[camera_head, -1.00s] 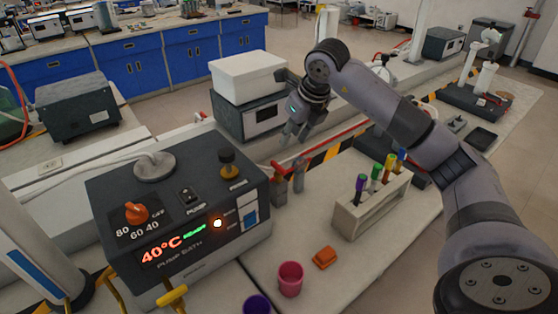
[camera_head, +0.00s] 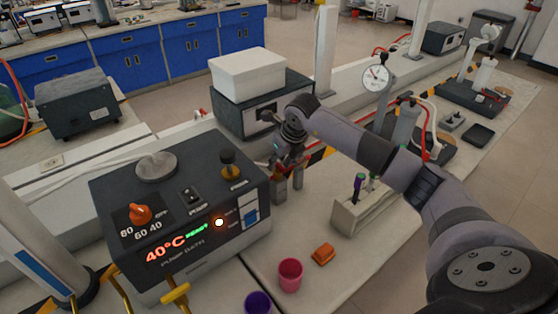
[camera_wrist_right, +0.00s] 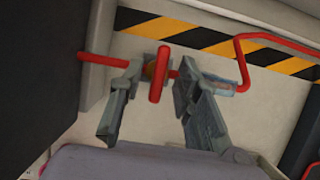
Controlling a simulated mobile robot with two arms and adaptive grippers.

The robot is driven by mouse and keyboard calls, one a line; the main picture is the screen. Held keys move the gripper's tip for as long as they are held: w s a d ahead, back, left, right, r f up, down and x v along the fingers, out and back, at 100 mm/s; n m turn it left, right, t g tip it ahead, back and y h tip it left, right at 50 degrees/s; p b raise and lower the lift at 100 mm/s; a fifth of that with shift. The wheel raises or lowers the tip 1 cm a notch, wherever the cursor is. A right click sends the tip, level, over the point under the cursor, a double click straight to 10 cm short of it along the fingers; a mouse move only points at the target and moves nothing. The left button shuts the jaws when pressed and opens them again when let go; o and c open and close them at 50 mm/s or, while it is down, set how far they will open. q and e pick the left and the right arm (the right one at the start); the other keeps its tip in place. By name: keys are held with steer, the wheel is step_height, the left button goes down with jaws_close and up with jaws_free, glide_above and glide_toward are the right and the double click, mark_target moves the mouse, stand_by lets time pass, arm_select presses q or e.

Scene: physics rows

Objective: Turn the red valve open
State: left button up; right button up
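The red valve (camera_wrist_right: 156,86) shows in the right wrist view as an upright red handle, seen nearly edge-on, on a red pipe (camera_wrist_right: 104,61). My right gripper (camera_wrist_right: 161,70) is open, with one grey finger on each side of the handle in the picture. Gaps show between the handle and both fingers, and I see no clear contact. In the head view the right gripper (camera_head: 287,163) is low over the pipe between the pump bath and the tube rack, and hides the valve. My left gripper is not in view.
The dark pump bath (camera_head: 180,215) stands close on the left. The tube rack (camera_head: 372,210) is on the right, partly under my arm. An orange block (camera_head: 322,253), a pink cup (camera_head: 289,275) and a purple cup (camera_head: 257,303) are in front. A white box (camera_head: 250,72) stands behind.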

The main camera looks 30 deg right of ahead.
steer(key=shift+c, duration=0.2)
jaws_close()
stand_by(0.4)
steer(key=shift+d+f+n+y+b, duration=0.15)
steer(key=shift+n+y+b, duration=0.25)
steer(key=shift+n+b, duration=0.65)
steer(key=n+y+b, duration=0.1)
steer(key=n+b, duration=0.1)
steer(key=n, duration=0.1)
steer(key=shift+w+n+g, duration=0.1)
steer(key=shift+n+g, duration=0.25)
steer(key=shift+g, duration=0.05)
steer(key=n+g+y+b, duration=0.1)
steer(key=n, duration=0.2)
steer(key=n+y+b, duration=0.1)
steer(key=n, duration=0.2)
steer(key=shift+w+g, duration=0.15)
steer(key=shift+g, duration=0.25)
steer(key=n+g, duration=0.1)
steer(key=n, duration=0.2)
steer(key=n+g+b, duration=0.1)
steer(key=n, duration=0.2)
steer(key=shift+w+d, duration=0.1)
steer(key=shift+r, duration=0.2)
